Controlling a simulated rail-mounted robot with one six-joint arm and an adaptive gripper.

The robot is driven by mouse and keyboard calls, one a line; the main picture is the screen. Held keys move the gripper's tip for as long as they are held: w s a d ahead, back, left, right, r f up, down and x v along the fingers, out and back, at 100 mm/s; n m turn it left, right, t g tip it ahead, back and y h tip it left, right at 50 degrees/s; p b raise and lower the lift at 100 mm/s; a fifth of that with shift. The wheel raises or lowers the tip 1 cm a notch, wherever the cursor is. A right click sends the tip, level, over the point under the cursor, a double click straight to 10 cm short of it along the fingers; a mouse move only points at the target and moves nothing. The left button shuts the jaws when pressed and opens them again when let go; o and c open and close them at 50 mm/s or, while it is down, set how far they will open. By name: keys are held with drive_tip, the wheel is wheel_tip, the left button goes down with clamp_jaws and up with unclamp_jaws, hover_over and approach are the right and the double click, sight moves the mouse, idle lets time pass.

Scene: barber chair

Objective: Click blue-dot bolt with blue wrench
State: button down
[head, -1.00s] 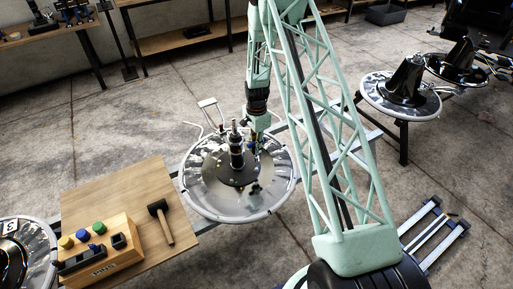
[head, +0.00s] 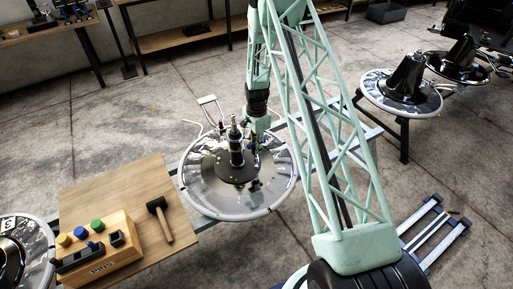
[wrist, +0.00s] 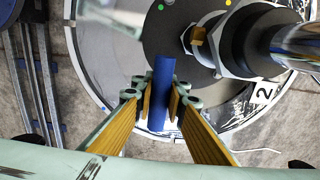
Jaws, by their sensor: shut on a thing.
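My gripper (wrist: 160,100) is shut on the blue wrench (wrist: 160,85), whose blue shaft stands between the two yellow-padded fingers in the wrist view. In the head view my gripper (head: 254,143) is over the right side of the round chair base (head: 205,195), beside its central post (head: 235,142). The black hub plate (wrist: 160,38) carries small coloured dots; a green one (wrist: 160,7) and a yellow one (wrist: 228,3) show at the top of the wrist view. The blue-dot bolt is not clearly made out, and I cannot tell whether the wrench tip touches a bolt.
A wooden table (head: 150,185) at the lower left bears a black mallet (head: 160,218) and a wooden block (head: 118,255) with yellow, green and blue pieces. The metal post and its large nut (wrist: 205,45) stand close right of my fingers. More round bases (head: 400,100) stand at the right.

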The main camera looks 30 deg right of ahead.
drive_tip(key=shift+f+b, duration=0.95)
drive_tip(key=shift+f, duration=0.85)
drive_tip(key=shift+f+b, duration=0.5)
drive_tip(key=shift+f, duration=0.25)
idle(1.1)
idle(0.5)
drive_tip(key=shift+m, duration=1.7)
drive_tip(key=shift+m+b, duration=0.3)
drive_tip(key=shift+m, duration=0.3)
drive_tip(key=shift+m, duration=2.2)
drive_tip(key=shift+m+b, duration=0.3)
drive_tip(key=shift+m, duration=0.1)
